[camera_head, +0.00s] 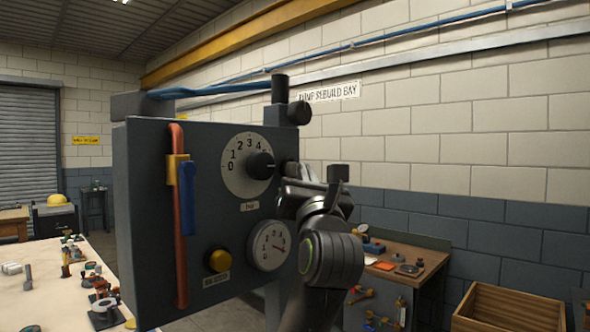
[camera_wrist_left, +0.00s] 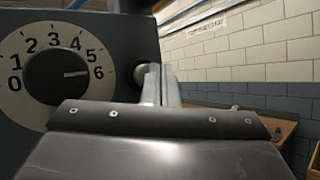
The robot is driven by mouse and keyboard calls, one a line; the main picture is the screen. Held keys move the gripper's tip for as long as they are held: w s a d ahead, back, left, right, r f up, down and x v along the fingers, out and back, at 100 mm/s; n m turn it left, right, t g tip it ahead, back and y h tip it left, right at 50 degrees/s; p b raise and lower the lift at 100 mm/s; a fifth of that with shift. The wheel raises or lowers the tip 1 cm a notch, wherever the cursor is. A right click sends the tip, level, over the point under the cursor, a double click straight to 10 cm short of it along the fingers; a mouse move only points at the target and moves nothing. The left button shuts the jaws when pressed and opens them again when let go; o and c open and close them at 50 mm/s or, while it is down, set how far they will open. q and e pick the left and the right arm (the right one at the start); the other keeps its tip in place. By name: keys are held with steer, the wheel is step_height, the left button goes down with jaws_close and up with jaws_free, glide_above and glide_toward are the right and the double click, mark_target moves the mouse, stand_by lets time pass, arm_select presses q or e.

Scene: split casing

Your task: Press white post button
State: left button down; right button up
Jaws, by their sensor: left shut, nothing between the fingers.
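A round knob-like button (camera_wrist_left: 147,73) shows in the left wrist view at the right edge of the dark panel. It looks grey in this light, and I cannot tell whether it is the white post button. My left gripper (camera_head: 292,170) is shut and empty at the panel's right edge, beside the dial. In the left wrist view its fingertips (camera_wrist_left: 163,76) overlap the button's right side; I cannot tell whether they touch it. My right gripper is not in view.
A black knob (camera_head: 299,112) sits above. A bench (camera_head: 425,262) and wooden crate (camera_head: 510,310) stand right.

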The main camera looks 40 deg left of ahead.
arm_select(q)
steer(key=shift+a, duration=0.45)
stand_by(0.6)
steer(key=shift+w+d, duration=0.1)
steer(key=shift+d+p, duration=0.35)
steer(key=shift+d, duration=0.5)
steer(key=d, duration=0.6)
steer(key=shift+s, duration=0.3)
steer(key=shift+a, duration=0.1)
